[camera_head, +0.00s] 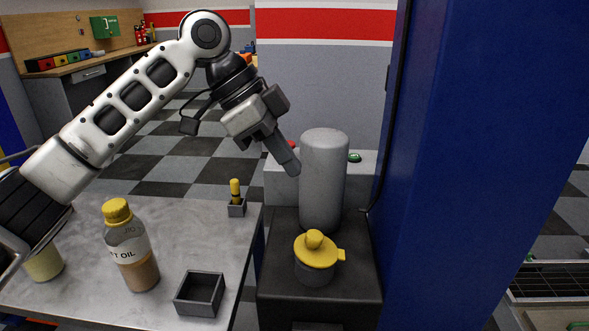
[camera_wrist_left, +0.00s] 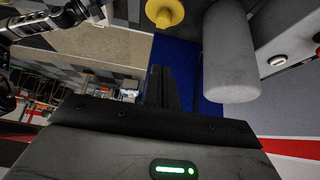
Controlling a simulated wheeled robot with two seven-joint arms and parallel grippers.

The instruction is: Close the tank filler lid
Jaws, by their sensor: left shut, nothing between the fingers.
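The yellow filler lid (camera_head: 318,255), with a knob on top and a small tab at its right, lies roughly level over the dark grey filler neck (camera_head: 315,275). I see no clear gap between them. The lid also shows at the top of the left wrist view (camera_wrist_left: 165,12). My left gripper (camera_head: 291,168) is shut and empty, above and behind the lid, close to the left side of the grey cylinder (camera_head: 323,175). Its fingers (camera_wrist_left: 161,88) show in the wrist view, apart from the lid. An arm, seemingly my right, shows at that view's upper left; its gripper is unclear.
The tall blue panel (camera_head: 480,150) stands close on the right. On the grey table at left are an oil bottle (camera_head: 130,250), an empty square bin (camera_head: 200,294) and a small holder with a yellow-topped item (camera_head: 236,205). A green button (camera_head: 355,157) sits behind the cylinder.

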